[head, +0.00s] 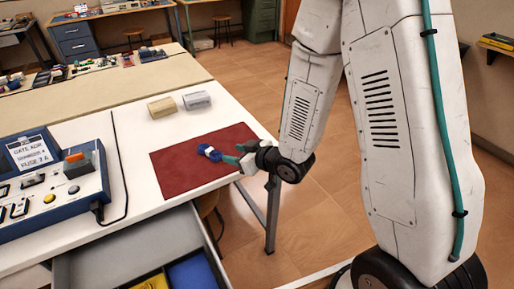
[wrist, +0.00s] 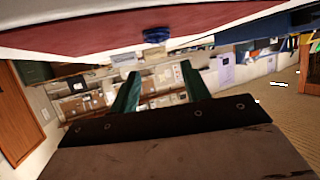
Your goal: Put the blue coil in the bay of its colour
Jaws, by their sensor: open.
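The blue coil (head: 209,152), with a white band, lies on the dark red mat (head: 180,164) on the white table. In the wrist view the coil (wrist: 155,35) shows beyond my fingertips, near the mat's edge. My gripper (head: 236,153) has teal fingers and is at the mat's right edge, just right of the coil. In the wrist view my gripper (wrist: 160,78) has its fingers spread with nothing between them. An open drawer (head: 128,248) below the table's front holds a blue bay (head: 195,272) and, left of it, a yellow bay (head: 150,283). The picture's bottom edge cuts off both bays.
A blue control box (head: 50,185) with a cable stands at left on the table. A beige block (head: 162,107) and a grey block (head: 197,99) sit behind the mat. White tabletop between the mat and drawer is clear.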

